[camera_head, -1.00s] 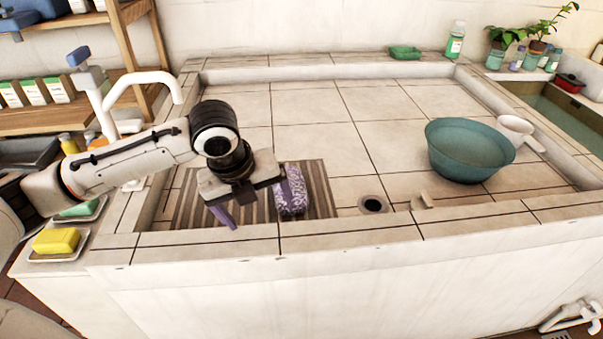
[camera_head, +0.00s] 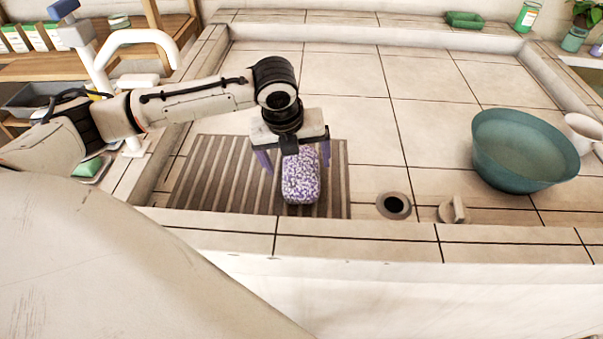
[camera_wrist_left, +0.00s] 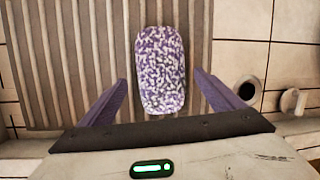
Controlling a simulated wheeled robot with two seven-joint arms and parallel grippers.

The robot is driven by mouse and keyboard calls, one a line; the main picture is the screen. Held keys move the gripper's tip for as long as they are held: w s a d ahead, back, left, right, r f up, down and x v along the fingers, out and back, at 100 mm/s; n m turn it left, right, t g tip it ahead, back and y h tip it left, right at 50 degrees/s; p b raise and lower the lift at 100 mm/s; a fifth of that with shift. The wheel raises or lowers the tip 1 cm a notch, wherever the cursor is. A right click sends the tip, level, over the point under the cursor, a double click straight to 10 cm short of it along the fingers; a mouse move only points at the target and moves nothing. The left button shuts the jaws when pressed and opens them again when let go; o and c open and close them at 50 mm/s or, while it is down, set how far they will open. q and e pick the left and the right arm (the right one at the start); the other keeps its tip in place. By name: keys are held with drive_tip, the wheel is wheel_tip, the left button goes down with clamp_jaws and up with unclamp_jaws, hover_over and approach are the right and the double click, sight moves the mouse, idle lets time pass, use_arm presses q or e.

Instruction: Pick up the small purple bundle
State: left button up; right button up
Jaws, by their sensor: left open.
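The small purple bundle (camera_head: 300,178), speckled purple and white with rounded ends, lies on a brown striped mat (camera_head: 215,175) in the tiled basin. My left gripper (camera_head: 296,165) is open above it, with one purple finger on each side of the bundle in the head view. In the left wrist view the bundle (camera_wrist_left: 161,70) lies ahead of and between the two spread fingers (camera_wrist_left: 168,98), apart from both. Its far end is partly hidden by the gripper in the head view. My right gripper is not in view.
A drain hole (camera_head: 393,205) and a small light-coloured stopper (camera_head: 455,210) are right of the mat. A teal bowl (camera_head: 522,150) stands further right. The basin's front rim (camera_head: 350,240) runs close in front of the mat. A white tap (camera_head: 135,45) stands at left.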

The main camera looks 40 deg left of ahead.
sight(300, 168)
use_arm(q)
drive_tip(key=x, duration=0.3)
drive_tip(key=shift+w+f, duration=0.15)
drive_tip(key=shift+f, duration=0.1)
drive_tip(key=shift+d, duration=0.1)
drive_tip(key=shift+r, duration=0.1)
drive_tip(key=c, duration=1.3)
wheel_tip(300, 168, up, 10)
drive_tip(key=shift+p, duration=0.45)
